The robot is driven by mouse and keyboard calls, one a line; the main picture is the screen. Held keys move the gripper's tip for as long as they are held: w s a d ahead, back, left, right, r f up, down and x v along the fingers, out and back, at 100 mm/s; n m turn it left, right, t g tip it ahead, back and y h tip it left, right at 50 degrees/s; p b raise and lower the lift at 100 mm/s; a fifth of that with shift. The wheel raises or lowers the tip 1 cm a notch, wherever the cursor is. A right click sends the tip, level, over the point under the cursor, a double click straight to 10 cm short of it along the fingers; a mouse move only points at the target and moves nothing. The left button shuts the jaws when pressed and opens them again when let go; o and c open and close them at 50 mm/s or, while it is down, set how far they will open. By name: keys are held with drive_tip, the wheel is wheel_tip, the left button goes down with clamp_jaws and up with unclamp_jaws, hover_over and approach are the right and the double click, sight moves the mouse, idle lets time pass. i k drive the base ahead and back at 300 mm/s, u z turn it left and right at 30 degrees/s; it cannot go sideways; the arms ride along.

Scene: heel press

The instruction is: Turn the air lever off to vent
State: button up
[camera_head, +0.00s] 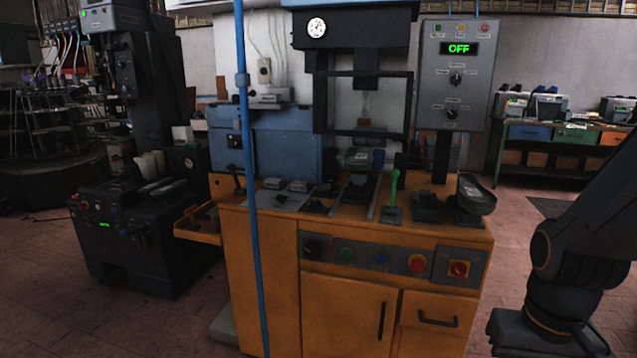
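A lever with a green handle (393,185) stands upright on a small dark base at the front of the orange bench top. A small black lever (237,181) leans at the bench's left end. A blue vertical pipe (249,190) runs past the bench front, with a small blue fitting (243,80) high on it. No label shows which of these is the air lever. The press has a white-faced gauge (316,28) whose reading is too small to tell. My arm is at the right edge; my gripper is outside the picture.
The orange bench (345,300) carries a panel with knobs and a red button (417,263). A grey control box (459,75) reads OFF in green. A dark machine (135,220) stands at left and a table (560,133) at back right. Floor is clear at right, between bench and my arm.

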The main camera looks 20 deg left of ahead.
sight(232, 169)
drive_tip(key=u, duration=3.05)
drive_tip(key=i, duration=1.9)
drive_tip(key=z, duration=2.85)
